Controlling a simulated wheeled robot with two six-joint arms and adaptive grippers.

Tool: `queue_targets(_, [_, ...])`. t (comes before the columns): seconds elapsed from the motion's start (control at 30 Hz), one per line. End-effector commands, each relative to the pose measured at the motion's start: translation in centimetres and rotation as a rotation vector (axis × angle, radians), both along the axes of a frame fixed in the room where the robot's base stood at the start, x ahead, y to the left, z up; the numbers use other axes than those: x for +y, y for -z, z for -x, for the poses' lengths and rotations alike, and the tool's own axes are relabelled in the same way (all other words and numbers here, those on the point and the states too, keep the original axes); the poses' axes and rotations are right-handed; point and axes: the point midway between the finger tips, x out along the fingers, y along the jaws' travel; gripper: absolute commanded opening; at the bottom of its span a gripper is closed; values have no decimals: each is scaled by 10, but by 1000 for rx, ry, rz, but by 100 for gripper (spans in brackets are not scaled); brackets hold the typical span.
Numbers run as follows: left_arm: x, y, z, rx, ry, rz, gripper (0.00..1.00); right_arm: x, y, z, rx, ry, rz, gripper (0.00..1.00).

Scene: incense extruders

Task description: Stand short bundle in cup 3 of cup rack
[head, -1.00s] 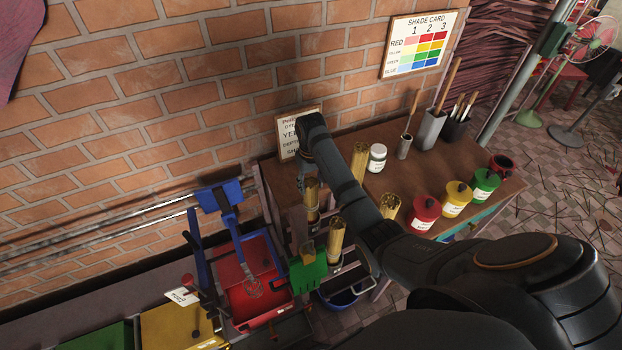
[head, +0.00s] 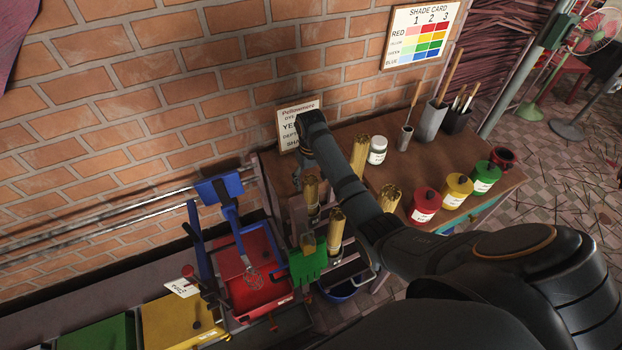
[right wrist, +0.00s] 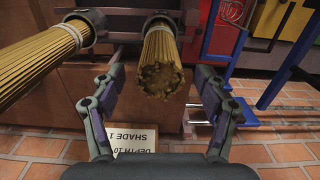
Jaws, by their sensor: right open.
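Several yellow stick bundles stand around my right arm in the head view. One bundle (head: 312,192) is beside my right gripper (head: 301,180), and another bundle (head: 336,230) stands nearer. In the right wrist view, my open gripper (right wrist: 157,112) has a bundle (right wrist: 160,62) between and beyond its fingers, its cut end facing the camera. A round grey cup (right wrist: 158,19) surrounds that bundle's far end. A second bundle (right wrist: 38,62) slants at left from another cup (right wrist: 78,28). The cup numbers are not readable, and I cannot tell which bundle is the short one. My left gripper is not in view.
More bundles (head: 359,152) and (head: 390,197) stand along my right arm on the brown table (head: 350,190). Red (head: 425,204), yellow (head: 457,190) and green (head: 487,177) jars are at right. A red tray (head: 262,295) and blue frame stand at left. The brick wall is close behind.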

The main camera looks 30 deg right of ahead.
Motion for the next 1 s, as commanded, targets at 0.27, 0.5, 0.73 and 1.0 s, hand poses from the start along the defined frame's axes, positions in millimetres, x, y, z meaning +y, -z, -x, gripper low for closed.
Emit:
queue_targets(0.27, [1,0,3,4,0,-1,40,0,-20,-1,-4,0,0,73])
queue_targets(0.5, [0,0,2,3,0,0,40,0,-63,-1,-2,1,0,73])
queue_targets(0.73, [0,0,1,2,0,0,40,0,-75,0,0,0,0,73])
queue_targets(1.0, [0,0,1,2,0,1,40,0,-75,0,0,0,0,73])
